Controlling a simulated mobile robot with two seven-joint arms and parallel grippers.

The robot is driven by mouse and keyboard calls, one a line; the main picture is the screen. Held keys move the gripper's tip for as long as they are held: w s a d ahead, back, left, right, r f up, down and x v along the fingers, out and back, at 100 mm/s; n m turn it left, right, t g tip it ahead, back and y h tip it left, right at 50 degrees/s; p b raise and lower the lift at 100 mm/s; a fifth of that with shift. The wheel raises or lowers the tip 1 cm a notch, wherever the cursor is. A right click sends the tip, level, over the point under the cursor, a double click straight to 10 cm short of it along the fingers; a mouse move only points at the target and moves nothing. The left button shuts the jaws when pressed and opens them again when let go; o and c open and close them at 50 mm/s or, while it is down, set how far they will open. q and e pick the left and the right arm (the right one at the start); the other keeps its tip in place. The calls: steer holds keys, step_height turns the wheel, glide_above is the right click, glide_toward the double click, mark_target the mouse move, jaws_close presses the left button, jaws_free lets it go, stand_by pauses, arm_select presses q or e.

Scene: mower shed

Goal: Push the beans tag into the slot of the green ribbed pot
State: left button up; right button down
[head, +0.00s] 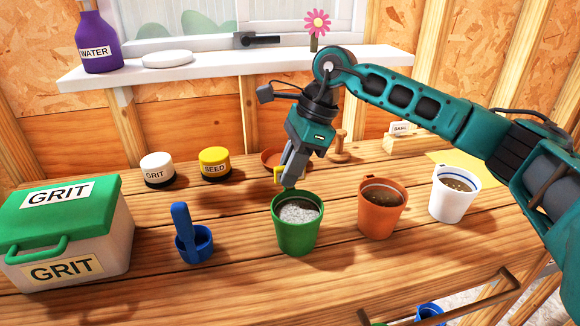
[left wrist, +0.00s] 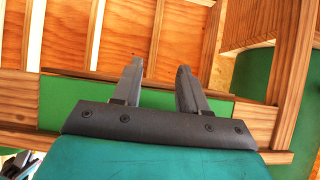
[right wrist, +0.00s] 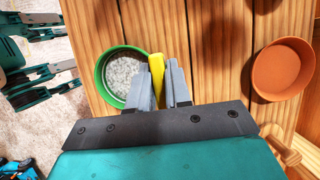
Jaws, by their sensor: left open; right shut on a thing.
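The green pot (head: 297,237) stands on the bench, filled with pale grit; it also shows in the right wrist view (right wrist: 104,88). Its slot cannot be made out. My right gripper (head: 286,181) is above the pot's back-left rim, pointing down. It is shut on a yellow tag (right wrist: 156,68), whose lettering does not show. In the right wrist view the tag is beside the pot's rim; whether it touches cannot be told. My left gripper (left wrist: 158,80) is open and empty in the left wrist view, and out of the head view.
An orange pot (head: 381,212) and a white pot (head: 453,196) stand to the right. A blue scoop (head: 191,239) and a grit box (head: 66,236) are to the left. Jars (head: 215,162), a terracotta saucer (right wrist: 282,69) and a wooden tag holder (head: 404,143) are farther back.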

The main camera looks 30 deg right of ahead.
steer(key=shift+f, duration=0.3)
stand_by(0.5)
steer(key=c, duration=1)
jaws_free()
steer(key=shift+r, duration=0.1)
steer(key=shift+p+v, duration=0.3)
steer(key=shift+v, duration=6.1)
